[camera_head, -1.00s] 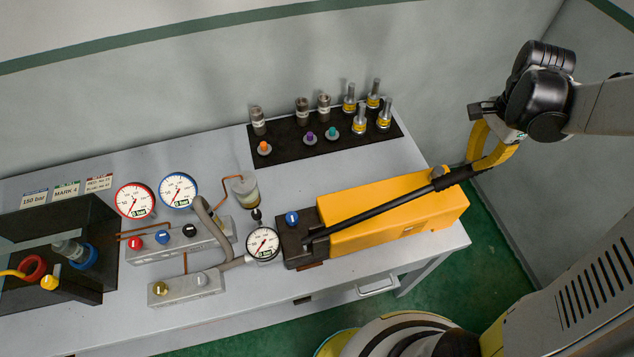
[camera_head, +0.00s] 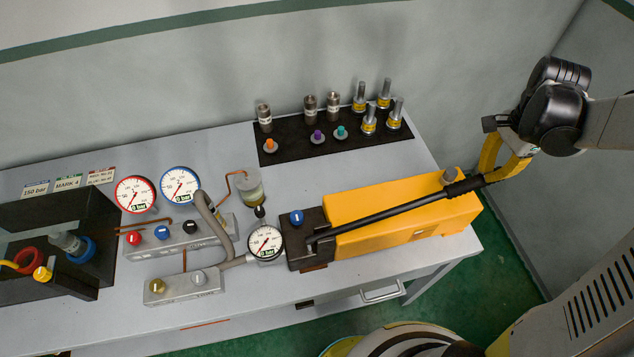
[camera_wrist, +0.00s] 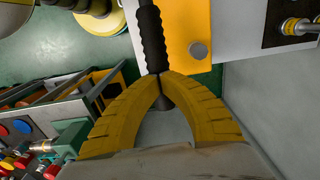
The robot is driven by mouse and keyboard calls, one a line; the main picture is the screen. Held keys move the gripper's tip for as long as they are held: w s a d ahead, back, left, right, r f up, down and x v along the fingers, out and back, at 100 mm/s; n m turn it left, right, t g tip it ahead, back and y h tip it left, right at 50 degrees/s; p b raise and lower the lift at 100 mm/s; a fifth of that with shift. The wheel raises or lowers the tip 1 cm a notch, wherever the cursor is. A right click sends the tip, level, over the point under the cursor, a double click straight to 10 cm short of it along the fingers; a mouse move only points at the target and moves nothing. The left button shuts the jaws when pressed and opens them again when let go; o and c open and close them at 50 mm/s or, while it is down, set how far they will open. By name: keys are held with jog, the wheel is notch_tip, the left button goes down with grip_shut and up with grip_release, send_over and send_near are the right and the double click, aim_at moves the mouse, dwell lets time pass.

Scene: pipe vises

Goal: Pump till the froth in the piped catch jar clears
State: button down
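The catch jar (camera_head: 250,188) is a small clear cup behind the black-rimmed gauge, with a copper pipe running into it. Its lower part looks yellowish-green and its upper part pale; whether froth is in it is too small to tell. The pump (camera_head: 400,213) is a yellow block with a dark head on the table's right. Its long black handle (camera_head: 400,210) slopes up to the right. My gripper (camera_head: 487,178) is at the handle's far end. In the wrist view its yellow fingers (camera_wrist: 163,82) close around the black grip (camera_wrist: 152,40).
Red, blue and black-rimmed gauges (camera_head: 181,187) stand by a grey valve block (camera_head: 180,238) with coloured knobs. A dark mat (camera_head: 290,150) behind the pump holds several fittings. A dark vise (camera_head: 50,235) is at left. The wall rises close behind the table.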

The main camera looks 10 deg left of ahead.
jog(key=shift+d+f, duration=0.1)
jog(key=shift+f, duration=0.25)
jog(key=shift+w+d+f+b, duration=0.1)
jog(key=shift+d+f+b, duration=0.1)
jog(key=shift+f+b, duration=0.95)
jog(key=shift+w+d+f+b, duration=0.1)
jog(key=shift+d+f+b, duration=0.1)
jog(key=shift+f+b, duration=0.9)
jog(key=shift+f, duration=0.1)
jog(key=f+b, duration=0.2)
jog(key=f, duration=0.1)
jog(key=f+b, duration=0.1)
jog(key=shift+w+d+f+b, duration=0.1)
jog(key=shift+d+f+b, duration=0.2)
jog(key=shift+b, duration=0.1)
jog(key=shift+r, duration=0.1)
